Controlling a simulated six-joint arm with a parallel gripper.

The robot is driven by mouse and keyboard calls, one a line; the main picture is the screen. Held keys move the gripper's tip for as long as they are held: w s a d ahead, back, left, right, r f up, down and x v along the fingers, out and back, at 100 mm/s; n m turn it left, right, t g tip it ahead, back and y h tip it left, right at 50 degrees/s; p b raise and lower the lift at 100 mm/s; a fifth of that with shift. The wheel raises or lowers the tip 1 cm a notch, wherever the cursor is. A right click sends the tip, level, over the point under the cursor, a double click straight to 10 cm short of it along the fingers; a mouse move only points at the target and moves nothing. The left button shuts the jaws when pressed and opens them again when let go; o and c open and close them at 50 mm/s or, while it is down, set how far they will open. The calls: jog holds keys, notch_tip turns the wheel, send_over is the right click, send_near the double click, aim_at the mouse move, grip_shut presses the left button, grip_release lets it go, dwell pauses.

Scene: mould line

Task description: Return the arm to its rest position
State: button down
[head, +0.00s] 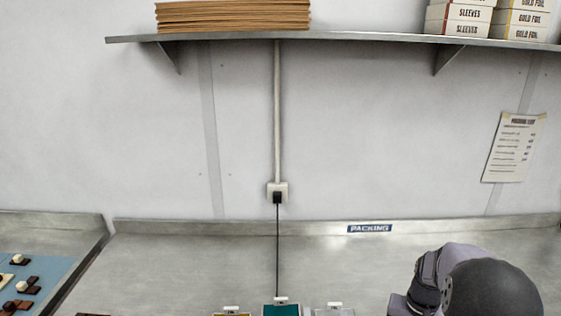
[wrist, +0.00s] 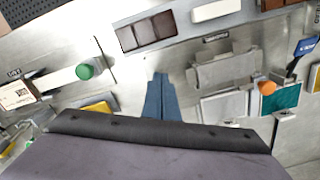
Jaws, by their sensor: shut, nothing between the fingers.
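My gripper (wrist: 160,76) shows in the wrist view as two blue-grey fingers pressed together, shut and empty, above a metal worktop. The dark housing of my wrist fills the bottom of that view and hides what lies beneath it. In the head view, part of my arm, grey with a dark rounded joint, shows at the lower right. My gripper's fingers are not visible there.
The wrist view shows a brown chocolate bar (wrist: 146,33), a green knob (wrist: 85,71), an orange knob (wrist: 267,88) and a teal pad (wrist: 287,97) around the gripper. In the head view a wall shelf (head: 350,38) hangs above the worktop (head: 190,255). Chocolates lie on a blue mat (head: 50,268) at left.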

jog(key=shift+n+g+y, duration=0.3)
jog(key=shift+g, duration=0.2)
jog(key=s+a, duration=0.1)
jog(key=s, duration=0.1)
jog(key=s+a+f, duration=0.1)
jog(key=s, duration=0.1)
jog(key=s+a+f, duration=0.1)
jog(key=s, duration=0.2)
jog(key=shift+s+a+f, duration=0.1)
jog(key=shift+a+f, duration=0.05)
jog(key=shift+a, duration=0.1)
jog(key=s+a+r+n+t+b, duration=0.1)
jog(key=s+a+r+n, duration=0.3)
jog(key=s+a, duration=0.4)
jog(key=a, duration=0.4)
jog(key=shift+r, duration=0.1)
